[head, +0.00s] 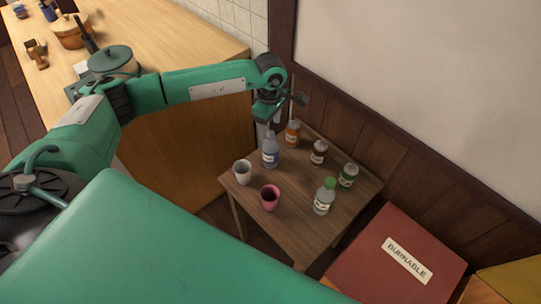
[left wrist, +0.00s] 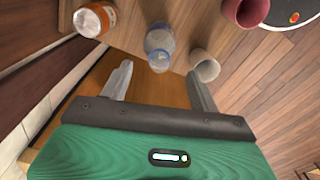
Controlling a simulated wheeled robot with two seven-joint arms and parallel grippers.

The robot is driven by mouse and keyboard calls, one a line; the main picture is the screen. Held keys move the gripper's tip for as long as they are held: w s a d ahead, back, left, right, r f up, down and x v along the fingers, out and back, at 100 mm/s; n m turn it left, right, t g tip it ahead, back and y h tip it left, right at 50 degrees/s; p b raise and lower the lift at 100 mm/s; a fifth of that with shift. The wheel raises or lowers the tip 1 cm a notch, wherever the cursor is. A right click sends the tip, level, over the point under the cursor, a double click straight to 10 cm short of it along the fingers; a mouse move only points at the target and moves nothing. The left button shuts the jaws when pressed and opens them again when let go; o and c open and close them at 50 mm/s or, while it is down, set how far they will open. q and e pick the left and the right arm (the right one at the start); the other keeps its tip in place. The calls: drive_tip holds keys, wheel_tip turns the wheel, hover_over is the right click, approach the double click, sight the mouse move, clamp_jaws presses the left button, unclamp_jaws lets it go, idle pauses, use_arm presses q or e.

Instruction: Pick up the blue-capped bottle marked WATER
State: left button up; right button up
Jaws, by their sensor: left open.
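The blue bottle (head: 270,152) stands upright on the small wooden table (head: 305,225), between the white cup and an orange bottle. Its label is too small to read. My left gripper (head: 279,112) is above and behind it at the table's back edge, open. In the left wrist view, the blue bottle (left wrist: 160,42) lies just ahead of my open fingers (left wrist: 158,72), roughly centred between them, with nothing held. My right gripper is not in view.
The orange bottle (head: 292,133), brown bottle (head: 318,152), green-labelled bottle (head: 347,176) and green-capped bottle (head: 324,198) share the table. A white cup (head: 242,173) and pink cup (head: 270,198) stand in front. A red box marked BURNABLE (head: 385,260) is beside it.

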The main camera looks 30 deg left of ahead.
sight(271, 134)
use_arm(q)
drive_tip(key=f+b, duration=0.2)
drive_tip(key=f, duration=0.3)
drive_tip(key=shift+d, duration=0.2)
drive_tip(key=shift+f, duration=0.55)
drive_tip(key=shift+r, duration=0.1)
drive_tip(key=c, duration=1.3)
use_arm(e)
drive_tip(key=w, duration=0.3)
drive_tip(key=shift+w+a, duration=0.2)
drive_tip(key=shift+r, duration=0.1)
